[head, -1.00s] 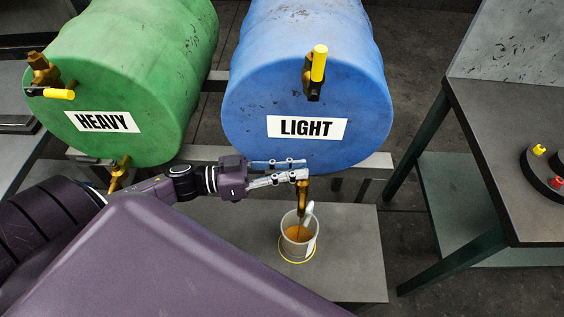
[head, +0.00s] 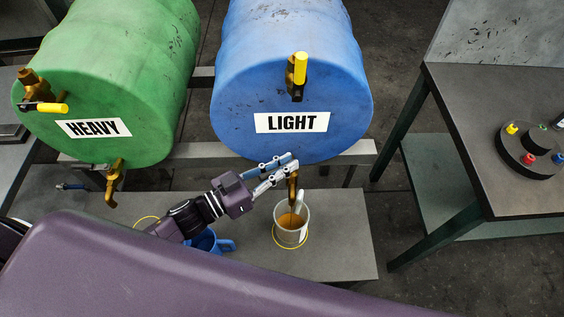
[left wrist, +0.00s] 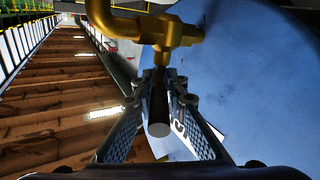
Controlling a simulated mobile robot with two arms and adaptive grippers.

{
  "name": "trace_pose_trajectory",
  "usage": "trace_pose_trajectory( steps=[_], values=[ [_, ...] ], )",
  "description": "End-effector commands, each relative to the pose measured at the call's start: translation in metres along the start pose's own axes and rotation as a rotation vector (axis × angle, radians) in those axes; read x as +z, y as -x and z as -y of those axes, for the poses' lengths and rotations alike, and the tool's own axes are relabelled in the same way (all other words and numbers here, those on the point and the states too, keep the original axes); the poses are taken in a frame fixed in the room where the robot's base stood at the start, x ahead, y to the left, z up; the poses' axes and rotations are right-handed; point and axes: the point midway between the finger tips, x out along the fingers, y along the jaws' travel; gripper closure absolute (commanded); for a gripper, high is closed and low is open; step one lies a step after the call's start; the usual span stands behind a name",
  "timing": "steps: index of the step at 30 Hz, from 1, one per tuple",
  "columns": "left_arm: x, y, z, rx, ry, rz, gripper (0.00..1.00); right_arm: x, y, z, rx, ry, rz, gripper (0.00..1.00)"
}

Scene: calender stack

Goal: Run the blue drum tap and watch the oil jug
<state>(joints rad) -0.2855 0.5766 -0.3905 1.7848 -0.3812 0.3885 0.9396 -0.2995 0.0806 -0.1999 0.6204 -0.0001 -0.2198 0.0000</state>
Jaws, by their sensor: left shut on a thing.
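The blue drum (head: 292,85) labelled LIGHT lies on its side on a rack. Its lower brass tap (head: 293,186) points down over the oil jug (head: 292,235), a pale upright jug holding amber oil below its rim. A stream is hard to make out. My left gripper (head: 293,163) is at this tap, shut on its lever. The left wrist view shows the dark lever (left wrist: 158,110) with a pale round end between the fingers, below the brass tap body (left wrist: 170,32). My right gripper is out of view.
The green drum (head: 105,90) labelled HEAVY lies at left with its own brass tap (head: 115,182). A yellow ring surrounds the oil jug's base. A workbench (head: 480,140) with a round button panel (head: 530,152) stands at right.

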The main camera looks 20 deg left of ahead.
Motion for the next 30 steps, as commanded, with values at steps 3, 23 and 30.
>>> trace_pose_trajectory(
  steps=[3, 23, 30],
  values=[
    [0.0, 0.0, 0.001, 0.0, 0.0, 0.0, 1.0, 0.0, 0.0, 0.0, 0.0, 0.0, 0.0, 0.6],
    [0.002, 0.018, 0.001, -0.002, 0.003, 0.005, 0.72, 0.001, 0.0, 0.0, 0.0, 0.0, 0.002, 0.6],
    [0.002, 0.064, 0.0, -0.002, 0.003, 0.005, 0.72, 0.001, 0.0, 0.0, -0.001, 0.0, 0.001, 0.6]
  ],
)
